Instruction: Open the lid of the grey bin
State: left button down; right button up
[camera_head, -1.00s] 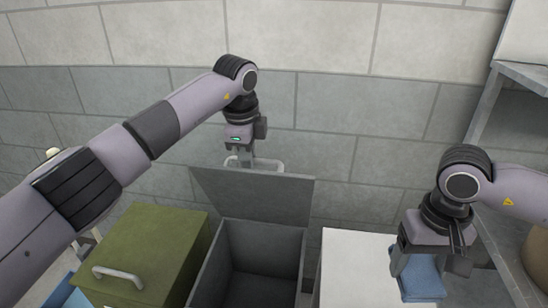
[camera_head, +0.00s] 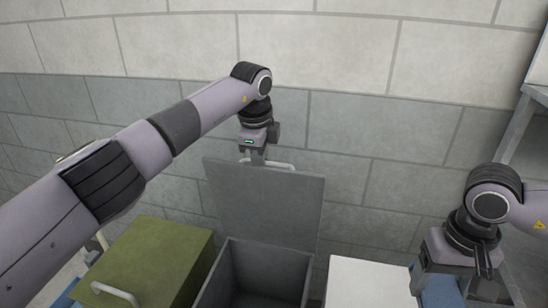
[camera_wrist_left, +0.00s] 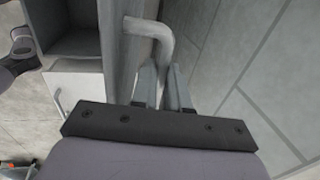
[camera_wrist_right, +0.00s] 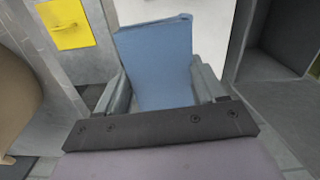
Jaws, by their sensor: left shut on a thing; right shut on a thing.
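The grey bin (camera_head: 262,262) stands in the lower middle of the head view with its inside showing, dark and apparently empty. Its grey lid (camera_head: 265,205) stands raised at the back, near upright in front of the wall. My left gripper (camera_head: 254,158) is shut on the lid's pale handle (camera_head: 281,166) at the top edge. The left wrist view shows the handle (camera_wrist_left: 150,28) between the fingers (camera_wrist_left: 163,85).
A green bin (camera_head: 150,262) with a shut lid and pale handle is left of the grey bin. A white bin top (camera_head: 365,283) is to the right. A block wall (camera_head: 360,130) stands close behind. A grey shelf (camera_head: 530,100) is at the right edge.

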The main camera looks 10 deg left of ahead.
pick_arm(q)
jog(key=shift+s+a+f, duration=0.1)
jog(key=shift+s+f, duration=0.05)
jog(key=shift+f, duration=0.4)
jog(key=c, duration=1.1)
grip_release()
pick_arm(e)
jog(key=shift+f, duration=0.1)
pick_arm(q)
jog(key=shift+w, duration=0.2)
pick_arm(e)
jog(key=shift+w, duration=0.15)
pick_arm(q)
jog(key=shift+s+r, duration=0.1)
jog(key=shift+r, duration=0.25)
jog(key=b+v, duration=0.1)
jog(key=v, duration=1)
jog(key=shift+r, duration=0.25)
pick_arm(e)
jog(key=shift+f, duration=0.7)
